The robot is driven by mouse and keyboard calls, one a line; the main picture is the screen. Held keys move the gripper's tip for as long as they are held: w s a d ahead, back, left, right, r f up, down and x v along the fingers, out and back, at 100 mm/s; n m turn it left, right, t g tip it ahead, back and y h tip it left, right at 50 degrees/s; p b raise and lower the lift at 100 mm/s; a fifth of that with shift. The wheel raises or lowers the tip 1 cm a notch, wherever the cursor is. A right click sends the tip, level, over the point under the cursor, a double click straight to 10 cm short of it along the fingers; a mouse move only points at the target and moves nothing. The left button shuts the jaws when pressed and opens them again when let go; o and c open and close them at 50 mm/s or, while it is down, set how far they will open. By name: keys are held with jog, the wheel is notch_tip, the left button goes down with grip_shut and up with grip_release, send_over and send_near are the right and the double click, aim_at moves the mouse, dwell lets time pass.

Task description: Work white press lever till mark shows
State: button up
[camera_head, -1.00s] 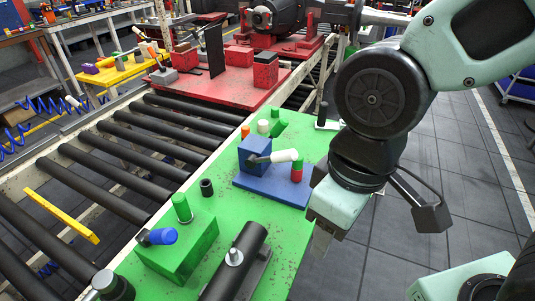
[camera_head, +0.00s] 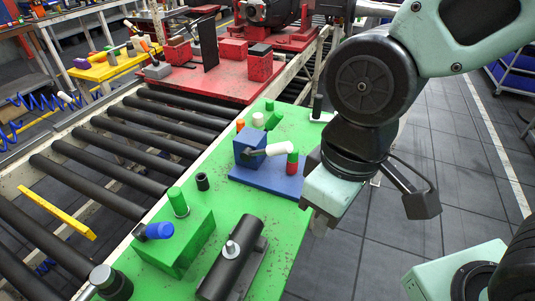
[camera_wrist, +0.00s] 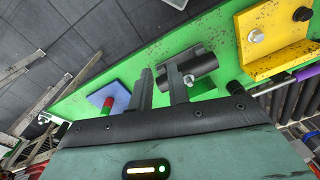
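The white press lever (camera_head: 277,149) sticks out to the right from a blue block (camera_head: 249,147) on a blue base plate (camera_head: 262,178). It lies about level, its end beside a post with a green top and red lower part (camera_head: 292,163). No mark can be made out. My gripper (camera_wrist: 160,76) is open and empty, with two dark fingers apart in the wrist view. In the head view its pale body hangs just right of the blue plate, apart from the lever; its fingers are mostly hidden there. The wrist view shows the blue plate (camera_wrist: 101,97) and red post left of the fingers.
A green block with a blue-handled lever (camera_head: 158,230) and a black cylinder (camera_head: 233,258) stand nearer on the green table (camera_head: 278,227). Small pegs stand behind the blue block. A roller conveyor (camera_head: 105,170) runs along the left.

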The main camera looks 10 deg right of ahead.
jog(key=w+a+r+m+p, duration=0.1)
jog(key=w, duration=0.1)
jog(key=w+a+m+p, duration=0.1)
jog(key=w+p, duration=0.1)
jog(key=w+a+r+m+p, duration=0.1)
jog(key=w, duration=0.1)
jog(key=shift+w+r+g+y, duration=0.1)
jog(key=shift+r+g+y, duration=0.2)
jog(key=shift+y, duration=0.1)
grip_shut()
jog(key=m+t+h+p, duration=0.2)
jog(key=m+p, duration=0.8)
jog(key=p, duration=0.3)
send_over(280, 146)
jog(key=f, duration=0.5)
jog(key=shift+s+a+f, duration=0.25)
jog(key=f+b, duration=0.6)
jog(key=f, duration=0.1)
jog(key=shift+w+d, duration=0.15)
jog(key=shift+w, duration=0.15)
